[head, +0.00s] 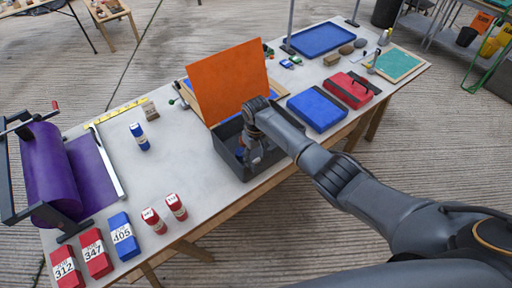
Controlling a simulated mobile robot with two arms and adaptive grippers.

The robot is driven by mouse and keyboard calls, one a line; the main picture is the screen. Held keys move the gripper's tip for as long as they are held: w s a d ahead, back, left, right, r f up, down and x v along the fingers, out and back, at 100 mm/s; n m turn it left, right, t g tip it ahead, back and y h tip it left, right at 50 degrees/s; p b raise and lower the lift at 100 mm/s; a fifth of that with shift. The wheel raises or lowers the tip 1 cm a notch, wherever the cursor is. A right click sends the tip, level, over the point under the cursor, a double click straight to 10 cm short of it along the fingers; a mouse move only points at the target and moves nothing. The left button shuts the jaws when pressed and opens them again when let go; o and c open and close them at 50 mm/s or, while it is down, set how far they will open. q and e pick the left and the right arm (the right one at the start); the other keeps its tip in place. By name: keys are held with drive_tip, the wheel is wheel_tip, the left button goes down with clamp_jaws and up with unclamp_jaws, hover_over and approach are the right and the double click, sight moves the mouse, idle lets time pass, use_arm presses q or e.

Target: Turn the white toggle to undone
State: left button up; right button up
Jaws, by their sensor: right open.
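I cannot make out a white toggle in the head view; it may be hidden or too small to tell. My right arm reaches in from the right over a dark grey open box (232,163) at the table's front edge. My right gripper (252,158) points down at the box, open, partly hidden by its own arm. I cannot tell whether it touches anything inside. An orange panel (226,80) stands upright just behind the box. My left gripper is not in view.
The table (180,150) holds a purple roll (48,172) at left, numbered red and blue packs (97,254) at front left, and a blue case (318,108) and red case (350,90) right of the box. The tabletop left of the box is mostly clear.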

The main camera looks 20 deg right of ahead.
sight(256, 159)
wheel_tip(256, 159, up, 12)
drive_tip(key=shift+f, duration=0.25)
idle(0.5)
drive_tip(key=s+d+f+m+b, duration=0.15)
drive_tip(key=s+f, duration=0.35)
drive_tip(key=f, duration=0.7)
drive_tip(key=s+d+f+b, duration=0.1)
drive_tip(key=s+f+b, duration=0.3)
drive_tip(key=f, duration=0.9)
drive_tip(key=s+d+f+b, duration=0.1)
drive_tip(key=s+f, duration=0.5)
drive_tip(key=f, duration=0.6)
drive_tip(key=s+d+f+b, duration=0.1)
drive_tip(key=s+f+b, duration=0.1)
drive_tip(key=s+f, duration=0.5)
drive_tip(key=s+d+f+b, duration=0.1)
drive_tip(key=s+f, duration=0.6)
drive_tip(key=s, duration=1)
drive_tip(key=s+d+f+t+b, duration=0.1)
drive_tip(key=s+f+b, duration=0.2)
drive_tip(key=s+f, duration=0.4)
drive_tip(key=s, duration=0.5)
drive_tip(key=shift+s, duration=0.15)
